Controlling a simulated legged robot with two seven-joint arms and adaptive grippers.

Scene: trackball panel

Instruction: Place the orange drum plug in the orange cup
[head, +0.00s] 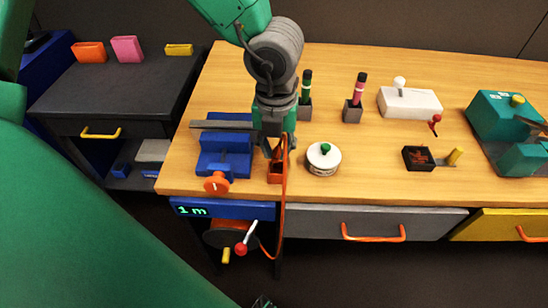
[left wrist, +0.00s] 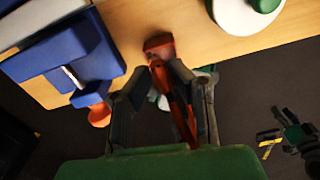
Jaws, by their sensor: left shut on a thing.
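My left gripper (head: 277,148) is over the front edge of the wooden table, pointing down, shut on the orange drum plug (left wrist: 180,108). The plug sits between the fingers in the left wrist view, and the fingers partly hide it in the head view. The orange cup (head: 277,174) stands at the table's front edge, just below the fingertips; it also shows in the left wrist view (left wrist: 158,44). I cannot tell whether the plug's end touches the cup. An orange cable (head: 284,195) hangs from the plug past the edge. A dark green-black piece at the bottom may be my right gripper.
A blue vise (head: 225,155) with an orange knob stands left of the cup, and a white round pot (head: 323,158) with a green knob stands right. The cable drum (head: 225,235) with a red-knobbed crank is below, under a "1 m" display (head: 192,211).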

